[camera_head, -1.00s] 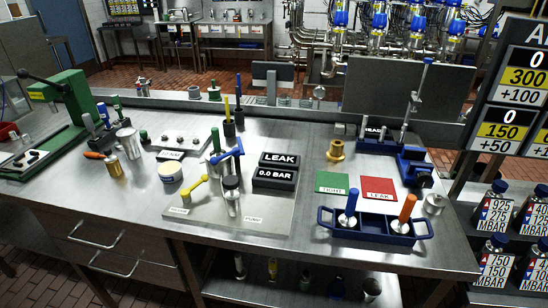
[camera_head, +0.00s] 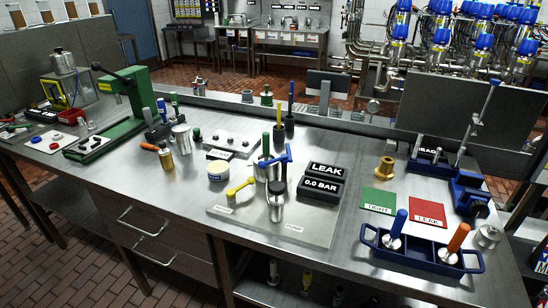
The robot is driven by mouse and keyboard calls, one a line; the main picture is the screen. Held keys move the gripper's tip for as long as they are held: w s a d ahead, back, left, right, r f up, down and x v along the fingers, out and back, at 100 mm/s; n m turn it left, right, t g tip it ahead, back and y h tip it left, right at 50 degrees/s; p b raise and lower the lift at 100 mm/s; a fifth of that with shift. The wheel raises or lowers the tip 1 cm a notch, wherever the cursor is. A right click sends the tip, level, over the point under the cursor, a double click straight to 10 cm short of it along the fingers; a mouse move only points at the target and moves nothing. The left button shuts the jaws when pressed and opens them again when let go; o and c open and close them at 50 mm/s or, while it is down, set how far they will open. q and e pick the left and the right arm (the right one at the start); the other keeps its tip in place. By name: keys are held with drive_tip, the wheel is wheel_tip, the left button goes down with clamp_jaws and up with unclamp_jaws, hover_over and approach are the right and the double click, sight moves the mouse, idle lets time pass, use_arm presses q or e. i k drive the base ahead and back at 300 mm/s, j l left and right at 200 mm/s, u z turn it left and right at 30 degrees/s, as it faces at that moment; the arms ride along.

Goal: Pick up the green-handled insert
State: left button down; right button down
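An upright green handle (camera_head: 266,144) stands behind the blue lever (camera_head: 275,158) of the metal valve fixture on the light plate; its lower part is hidden, so I cannot tell what it sits in. Other small handled tools, one seemingly green, stand in a dark holder (camera_head: 160,132) beside the green press. Inserts with a blue handle (camera_head: 399,222) and an orange handle (camera_head: 458,238) stand upright in the blue tray (camera_head: 420,255). Neither of my grippers is in view.
A LEAK / 0.0 BAR display (camera_head: 320,182) stands right of the fixture. Green (camera_head: 379,200) and red (camera_head: 428,213) mats lie beyond the blue tray. The green press (camera_head: 115,125) is at left. A yellow lever (camera_head: 241,187) sticks out leftward. The front left tabletop is fairly clear.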

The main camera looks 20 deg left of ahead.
sight(265, 135)
drive_tip(key=i+j, duration=0.15)
drive_tip(key=j, duration=0.25)
drive_tip(key=i+j, duration=0.1)
drive_tip(key=j, duration=0.35)
drive_tip(key=i+j, duration=0.15)
drive_tip(key=j, duration=0.25)
drive_tip(key=i+j, duration=0.1)
drive_tip(key=j, duration=0.35)
drive_tip(key=i+j, duration=0.15)
drive_tip(key=j, duration=0.25)
drive_tip(key=z, duration=0.05)
